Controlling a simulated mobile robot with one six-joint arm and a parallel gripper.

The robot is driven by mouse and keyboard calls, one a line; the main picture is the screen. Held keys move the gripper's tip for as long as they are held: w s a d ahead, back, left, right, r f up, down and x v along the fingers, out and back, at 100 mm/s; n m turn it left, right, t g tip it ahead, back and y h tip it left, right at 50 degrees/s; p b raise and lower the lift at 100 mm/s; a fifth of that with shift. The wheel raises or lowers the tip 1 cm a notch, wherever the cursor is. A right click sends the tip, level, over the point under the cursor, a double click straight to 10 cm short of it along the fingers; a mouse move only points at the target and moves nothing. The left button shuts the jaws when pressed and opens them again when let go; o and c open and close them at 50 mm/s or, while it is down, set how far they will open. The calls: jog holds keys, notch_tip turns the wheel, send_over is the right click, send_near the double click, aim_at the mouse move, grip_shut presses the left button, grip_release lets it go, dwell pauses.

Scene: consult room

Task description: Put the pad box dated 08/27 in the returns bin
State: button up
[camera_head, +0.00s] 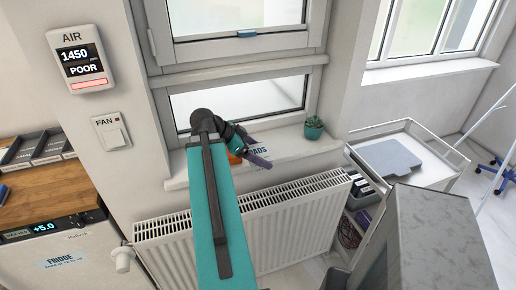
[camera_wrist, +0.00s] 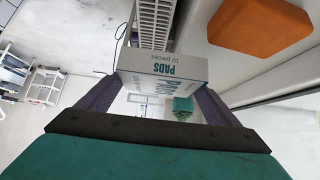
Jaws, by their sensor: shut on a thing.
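My gripper (camera_head: 254,155) is in front of the lower window, at the windowsill. In the wrist view, my gripper (camera_wrist: 158,90) is shut on a white pad box (camera_wrist: 165,66), with a dark finger on each side. The box reads "PADS" and "10 pieces", upside down in that view; no date is readable. I cannot make out a returns bin in either view.
An orange block (camera_wrist: 260,26) lies on the sill beside the gripper. A potted plant (camera_head: 314,127) stands on the sill to the right. A radiator (camera_head: 290,222) is below.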

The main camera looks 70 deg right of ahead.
jog(key=shift+s+a, duration=0.4)
jog(key=shift+a, duration=0.4)
jog(key=shift+w+d+b, duration=0.1)
jog(key=shift+d+b, duration=0.05)
jog(key=shift+b, duration=0.8)
jog(key=shift+f+b, duration=0.1)
jog(key=shift+b, duration=0.3)
jog(key=shift+a+b, duration=0.25)
jog(key=shift+b, duration=1)
jog(key=s+a+b, duration=0.1)
jog(key=b, duration=0.6)
jog(key=shift+a, duration=0.35)
jog(key=shift+s+a+r+b, duration=0.15)
jog(key=shift+r+b, duration=0.15)
jog(key=shift+b, duration=0.1)
jog(key=shift+s, duration=0.1)
